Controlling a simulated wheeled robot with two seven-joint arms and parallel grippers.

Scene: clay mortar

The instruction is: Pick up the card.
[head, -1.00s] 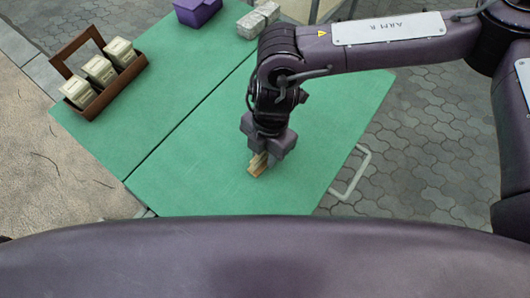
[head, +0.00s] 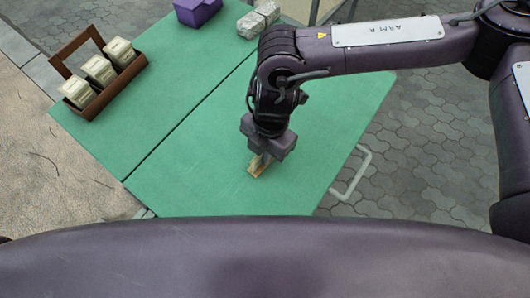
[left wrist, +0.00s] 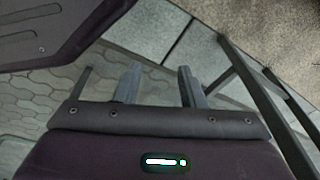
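A small tan, flat piece (head: 257,171), which looks like the card or what it sits on, is on the green table near its front right part. It is too small to make out clearly. My right gripper (head: 262,159) points down right over it, and its wrist hides part of the piece. I cannot tell whether its fingers are open or closed on it. My left gripper (left wrist: 157,87) shows in the left wrist view with its two fingers apart and nothing between them, above paving.
The green table (head: 205,180) is mostly clear around my right gripper. A brown wooden carrier (head: 107,93) with three pale packets stands at the far left. A purple box (head: 196,10) and grey stone blocks (head: 252,24) are at the back.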

